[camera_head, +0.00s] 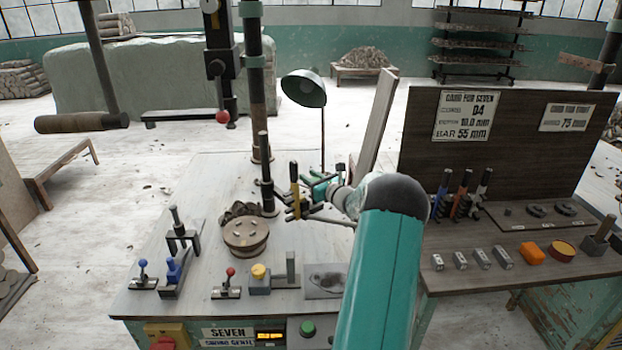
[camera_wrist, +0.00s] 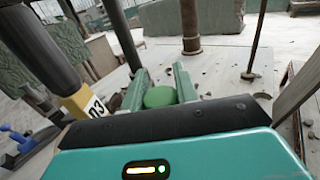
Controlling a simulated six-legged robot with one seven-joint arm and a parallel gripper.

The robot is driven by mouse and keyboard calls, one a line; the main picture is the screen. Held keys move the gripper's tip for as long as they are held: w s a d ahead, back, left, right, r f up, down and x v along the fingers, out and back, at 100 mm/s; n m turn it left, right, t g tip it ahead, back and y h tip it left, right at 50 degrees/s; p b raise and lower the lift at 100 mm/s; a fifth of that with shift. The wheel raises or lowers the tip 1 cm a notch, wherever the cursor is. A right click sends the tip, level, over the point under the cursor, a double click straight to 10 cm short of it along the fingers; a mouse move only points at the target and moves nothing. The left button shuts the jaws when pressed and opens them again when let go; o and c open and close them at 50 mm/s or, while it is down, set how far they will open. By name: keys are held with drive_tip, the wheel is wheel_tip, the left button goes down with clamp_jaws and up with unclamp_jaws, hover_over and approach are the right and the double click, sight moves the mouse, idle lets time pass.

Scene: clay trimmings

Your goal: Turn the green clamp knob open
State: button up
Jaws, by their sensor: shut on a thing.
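The green clamp knob (camera_wrist: 160,97) is round and shows in the wrist view between the two green fingers of my gripper (camera_wrist: 160,88). The fingers are shut on it, one on each side. In the head view my gripper (camera_head: 322,188) is at the back of the bench, beside a dark post. I cannot pick out the knob there, since my wrist and fingers crowd that spot. How far the knob is turned cannot be told.
A yellow part marked 03 (camera_wrist: 80,102) stands close to the left finger; its yellow handle (camera_head: 294,178) shows in the head view. A lamp (camera_head: 304,88) rises behind. A sign board (camera_head: 490,150) stands right.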

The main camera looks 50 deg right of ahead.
drive_tip(key=shift+m+h, duration=0.3)
drive_tip(key=shift+h, duration=0.1)
drive_tip(key=shift+d+m+g+h, duration=0.15)
drive_tip(key=shift+m+g+h, duration=0.15)
drive_tip(key=shift+m+h, duration=0.35)
drive_tip(key=o, duration=1)
drive_tip(key=v, duration=1.4)
